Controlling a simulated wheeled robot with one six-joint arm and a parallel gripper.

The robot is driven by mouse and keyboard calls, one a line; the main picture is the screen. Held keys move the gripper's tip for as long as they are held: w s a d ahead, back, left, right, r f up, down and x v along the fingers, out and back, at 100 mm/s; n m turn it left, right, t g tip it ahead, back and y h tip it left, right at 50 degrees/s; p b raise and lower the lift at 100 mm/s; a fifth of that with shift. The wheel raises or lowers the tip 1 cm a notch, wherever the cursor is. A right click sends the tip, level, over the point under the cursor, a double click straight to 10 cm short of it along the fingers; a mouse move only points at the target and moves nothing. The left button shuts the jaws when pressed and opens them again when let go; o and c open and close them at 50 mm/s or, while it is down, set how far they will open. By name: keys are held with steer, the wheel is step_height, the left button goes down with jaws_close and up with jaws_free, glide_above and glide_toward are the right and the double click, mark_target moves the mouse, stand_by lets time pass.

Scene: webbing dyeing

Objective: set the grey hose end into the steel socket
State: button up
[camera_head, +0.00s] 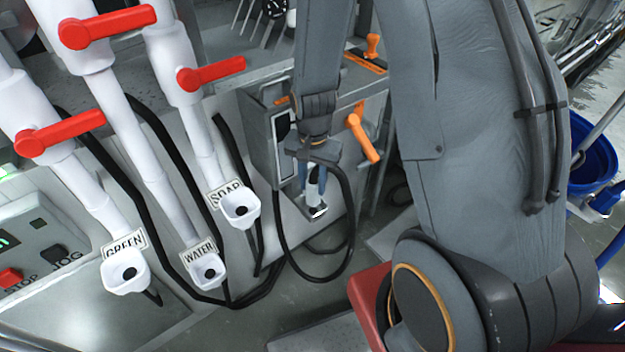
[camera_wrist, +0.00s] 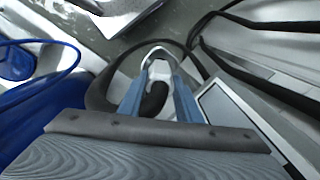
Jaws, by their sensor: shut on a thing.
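My gripper (camera_head: 317,209) points down in front of the grey machine box, right of the SOAP outlet. A dark hose (camera_wrist: 154,101) shows between the fingers, and a black hose loop (camera_head: 349,235) hangs below and beside my gripper in the head view. I cannot pick out the steel socket in either view.
White outlets marked GREEN (camera_head: 126,272), WATER (camera_head: 208,271) and SOAP (camera_head: 240,208) stand at left, under red-handled valves. An orange lever (camera_head: 362,137) is close right of my gripper. A blue bucket (camera_head: 592,155) stands at far right. Black hoses trail along the floor.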

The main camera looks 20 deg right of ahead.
steer(key=shift+f+b, duration=1.15)
steer(key=shift+f, duration=0.9)
steer(key=o, duration=1.3)
step_height(320, 180, up, 6)
steer(key=shift+w+r+b, duration=0.1)
steer(key=shift+r+b, duration=0.1)
steer(key=shift+b, duration=0.2)
steer(key=shift+r, duration=0.8)
steer(key=s+r+n, duration=0.8)
steer(key=s, duration=0.1)
steer(key=shift+s+r+n+t, duration=0.2)
steer(key=shift+s+n+t, duration=0.1)
steer(key=shift+t, duration=0.1)
